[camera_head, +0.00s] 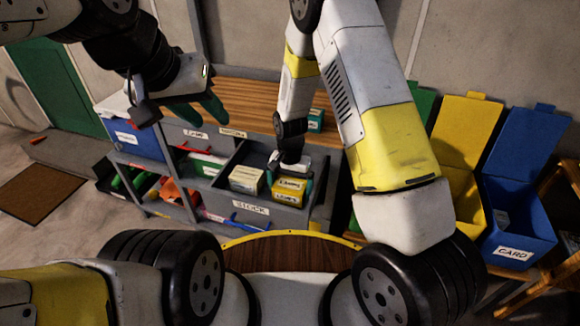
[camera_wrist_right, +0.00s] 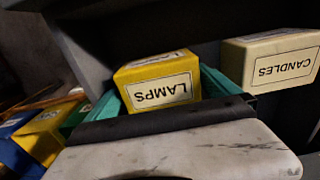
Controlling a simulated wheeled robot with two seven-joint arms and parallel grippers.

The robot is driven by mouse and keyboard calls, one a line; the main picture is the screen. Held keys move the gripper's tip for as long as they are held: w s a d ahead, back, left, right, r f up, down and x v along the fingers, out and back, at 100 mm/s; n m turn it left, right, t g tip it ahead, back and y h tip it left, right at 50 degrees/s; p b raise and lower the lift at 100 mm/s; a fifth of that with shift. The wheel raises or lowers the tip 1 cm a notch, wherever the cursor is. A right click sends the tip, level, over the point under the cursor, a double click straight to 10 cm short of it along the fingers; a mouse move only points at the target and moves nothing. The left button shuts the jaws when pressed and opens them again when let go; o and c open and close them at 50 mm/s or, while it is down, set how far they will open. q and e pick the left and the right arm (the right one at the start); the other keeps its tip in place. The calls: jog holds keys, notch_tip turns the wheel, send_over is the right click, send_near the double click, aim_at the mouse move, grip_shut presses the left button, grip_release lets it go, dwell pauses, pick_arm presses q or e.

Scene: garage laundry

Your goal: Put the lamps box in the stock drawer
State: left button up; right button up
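The yellow lamps box (camera_head: 288,192) is inside the open grey stock drawer (camera_head: 251,208), at its right side. It also shows in the right wrist view (camera_wrist_right: 158,83), between the green fingers. My right gripper (camera_head: 289,178) reaches down into the drawer, with one finger against each side of the box. It appears shut on the box. I cannot tell whether the box's underside touches the drawer floor. My left gripper (camera_head: 199,112) is empty above the left part of the workbench, its two green fingers apart.
A cream candles box (camera_head: 246,180) lies left of the lamps box in the drawer. The wooden benchtop (camera_head: 245,98) is behind, with a small teal box (camera_head: 315,121) on it. Yellow (camera_head: 466,190) and blue (camera_head: 515,215) bins stand at right. Open bins with coloured items are left of the drawer.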

notch_tip(320, 180, up, 12)
notch_tip(320, 180, up, 16)
jog(key=n+t+y, duration=0.1)
jog(key=t+y, duration=0.1)
send_over(290, 184)
jog(key=s+d, duration=0.5)
jog(key=d, duration=0.2)
jog(key=s+d+r+n+t, duration=0.1)
jog(key=s+d+r+t, duration=0.1)
jog(key=s+r, duration=0.3)
jog(key=s+d+r+n+t, duration=0.2)
jog(key=s+d+r, duration=0.3)
jog(key=s, duration=0.3)
jog(key=shift+s, duration=0.4)
jog(key=shift+r, duration=0.1)
